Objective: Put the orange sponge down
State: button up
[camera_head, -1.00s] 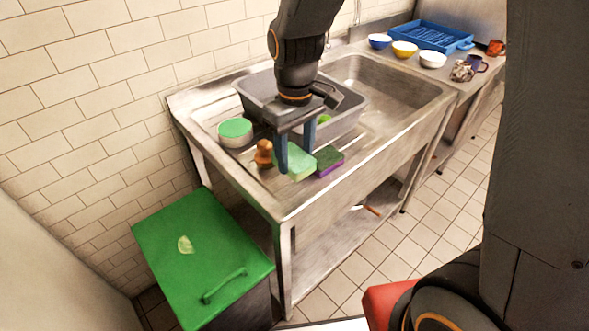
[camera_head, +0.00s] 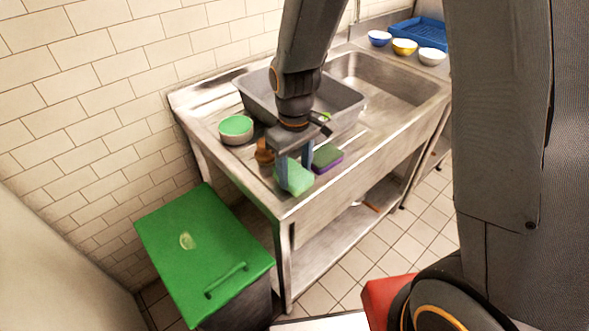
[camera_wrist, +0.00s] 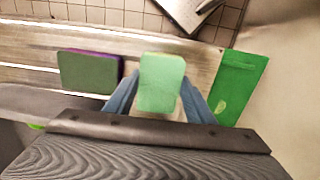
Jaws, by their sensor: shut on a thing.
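No orange sponge shows in either view. My gripper (camera_head: 294,172) is shut on a light green sponge (camera_head: 295,180), with one finger on each side of it. They are over the front left part of the steel drainboard (camera_head: 285,207), near its front edge. In the wrist view the light green sponge (camera_wrist: 161,83) sits between the two blue-grey fingers. I cannot tell whether it touches the steel. A dark green and purple sponge (camera_head: 328,159) lies on the drainboard just right of my gripper, apart from the held one.
A wooden-knobbed object (camera_head: 264,152) and a green-topped round container (camera_head: 236,130) stand left of my gripper. A grey tub (camera_head: 262,97) is behind. A green-lidded bin (camera_head: 205,250) stands on the floor at the front left. Bowls (camera_head: 404,47) are at the back right.

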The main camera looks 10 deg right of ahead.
aim_at(295, 174)
jog(key=shift+f, duration=0.3)
jog(key=o, duration=1.1)
jog(key=shift+r, duration=0.1)
notch_tip(295, 174, up, 11)
jog(key=b, duration=0.3)
jog(key=s+d+f+m, duration=0.2)
jog(key=s+d+m, duration=0.1)
jog(key=d, duration=0.3)
jog(key=s+d+f+m+t, duration=0.1)
jog(key=s+d+f+m, duration=0.2)
jog(key=d, duration=0.3)
jog(key=shift+s+m+t, duration=0.3)
jog(key=shift+s+m, duration=0.1)
jog(key=shift+s, duration=0.1)
